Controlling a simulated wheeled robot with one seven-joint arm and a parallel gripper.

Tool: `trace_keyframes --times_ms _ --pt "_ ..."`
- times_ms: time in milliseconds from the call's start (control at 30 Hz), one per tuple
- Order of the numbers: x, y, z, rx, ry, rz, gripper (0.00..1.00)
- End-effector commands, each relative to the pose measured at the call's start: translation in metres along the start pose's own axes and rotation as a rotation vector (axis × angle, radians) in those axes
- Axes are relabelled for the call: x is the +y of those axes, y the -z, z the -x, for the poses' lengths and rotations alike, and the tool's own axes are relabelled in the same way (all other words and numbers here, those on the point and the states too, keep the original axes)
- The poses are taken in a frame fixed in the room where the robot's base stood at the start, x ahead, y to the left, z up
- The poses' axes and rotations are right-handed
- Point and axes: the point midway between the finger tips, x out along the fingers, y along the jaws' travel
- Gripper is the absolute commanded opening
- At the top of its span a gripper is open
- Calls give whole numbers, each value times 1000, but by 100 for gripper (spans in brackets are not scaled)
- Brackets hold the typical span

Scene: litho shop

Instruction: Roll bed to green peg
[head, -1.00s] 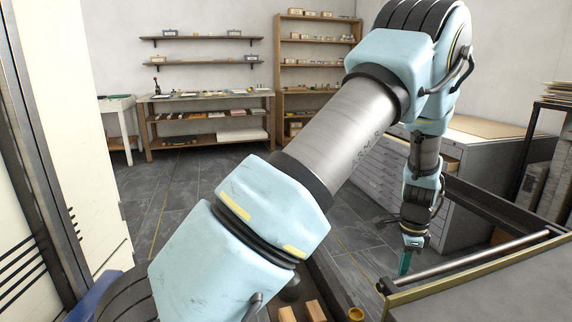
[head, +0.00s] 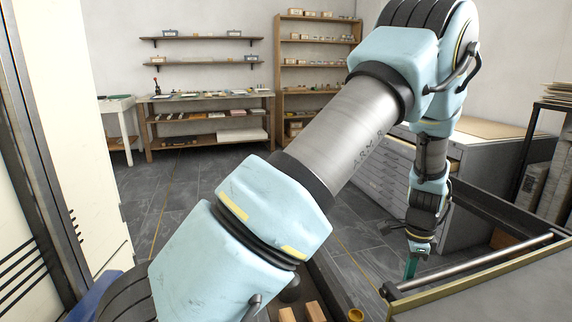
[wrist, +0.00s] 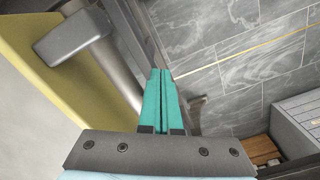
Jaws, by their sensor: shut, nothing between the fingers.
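The press bed (head: 500,295) is a flat grey slab with a yellow edge at the lower right of the head view. A silver bar (head: 475,264) runs along its far side. In the wrist view the bar (wrist: 121,78) and the bed's yellow edge (wrist: 60,85) lie left of my fingers. My gripper (head: 411,268) points down just beyond the bar's left end. Its teal fingers are closed together and empty, also in the wrist view (wrist: 160,75). I cannot tell whether they touch the bar. I cannot make out a green peg in either view.
Dark frame rails (head: 490,205) run beyond the bed. A grey flat-file cabinet (head: 470,170) stands behind my gripper. A small yellow round part (head: 356,314) and wooden blocks (head: 315,311) sit at the bottom. Open tiled floor (head: 180,210) lies to the left.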

Motion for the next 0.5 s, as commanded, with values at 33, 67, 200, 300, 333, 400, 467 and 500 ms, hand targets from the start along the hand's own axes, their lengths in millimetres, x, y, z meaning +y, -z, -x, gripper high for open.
trace_keyframes --times_ms 33,67,200,300,333,400,467,500 --pt "-1 -1 0 0 0 1 0" --pt "-2 -1 0 0 1 1 0" --pt "-6 -4 0 0 2 2 0" --pt "-11 -6 0 0 2 3 0" --pt "-12 -7 0 0 2 3 0" --pt "-14 -8 0 0 2 3 0" --pt "-15 -9 0 0 2 2 0" --pt "-15 -9 1 0 2 2 0"
